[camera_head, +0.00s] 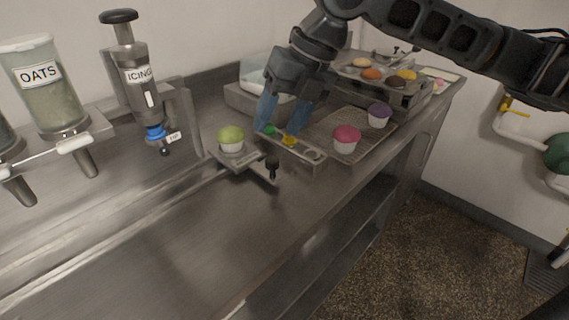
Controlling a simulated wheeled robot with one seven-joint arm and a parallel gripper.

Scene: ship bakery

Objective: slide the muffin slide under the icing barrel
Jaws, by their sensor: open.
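The muffin slide (243,168) is a flat metal carriage with a black knob (272,163) on the counter rail. A green-topped muffin (231,138) in a white cup stands upright on it. The icing barrel (138,82) is a grey cylinder labelled ICING, with a black cap and a blue nozzle, mounted to the left of the slide. The muffin is to the right of the nozzle, not below it. My gripper (279,128) is open with its blue fingers pointing down over a narrow metal tray, behind and right of the slide's knob.
The narrow tray (313,157) holds small green and yellow pieces. A wire rack (369,146) carries pink- and purple-topped muffins. An oats dispenser (48,88) stands far left. A rail (127,219) runs left from the slide. The front counter (190,255) is clear.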

